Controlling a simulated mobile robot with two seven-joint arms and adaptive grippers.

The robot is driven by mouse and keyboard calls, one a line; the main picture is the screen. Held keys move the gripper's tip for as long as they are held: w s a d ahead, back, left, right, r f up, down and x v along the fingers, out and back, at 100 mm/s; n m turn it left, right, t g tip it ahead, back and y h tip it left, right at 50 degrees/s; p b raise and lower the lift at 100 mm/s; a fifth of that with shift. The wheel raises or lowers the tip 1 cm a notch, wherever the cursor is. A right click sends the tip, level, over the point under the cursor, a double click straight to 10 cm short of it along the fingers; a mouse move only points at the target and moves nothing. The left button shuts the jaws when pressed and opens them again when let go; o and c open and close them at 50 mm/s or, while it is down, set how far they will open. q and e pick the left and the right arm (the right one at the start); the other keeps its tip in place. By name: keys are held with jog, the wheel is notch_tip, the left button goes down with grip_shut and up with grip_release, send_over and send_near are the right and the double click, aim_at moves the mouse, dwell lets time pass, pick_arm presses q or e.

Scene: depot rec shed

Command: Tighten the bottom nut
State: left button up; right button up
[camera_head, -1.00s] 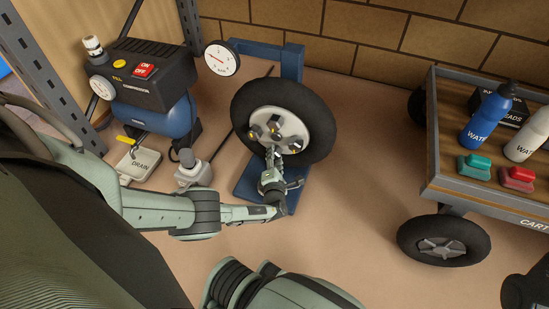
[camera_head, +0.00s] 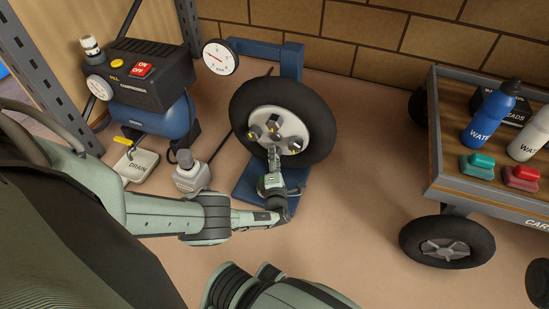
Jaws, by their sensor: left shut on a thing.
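A wheel with a black tyre (camera_head: 318,118) and a pale round hub plate (camera_head: 291,122) stands on a blue stand (camera_head: 292,62). Nuts show on the plate at its left (camera_head: 256,131), top (camera_head: 272,122) and right (camera_head: 295,144). My left gripper (camera_head: 274,152) reaches up from below to the lower part of the plate. It is shut on the bottom nut, which its fingers mostly hide. My right gripper is not clearly in view; only part of my right arm shows at the bottom.
A cart (camera_head: 432,150) with bottles and blocks stands right. Floor between wheel and cart is clear.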

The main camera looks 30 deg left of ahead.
pick_arm(q)
jog(key=o, duration=1.2)
jog(key=shift+c, duration=0.2)
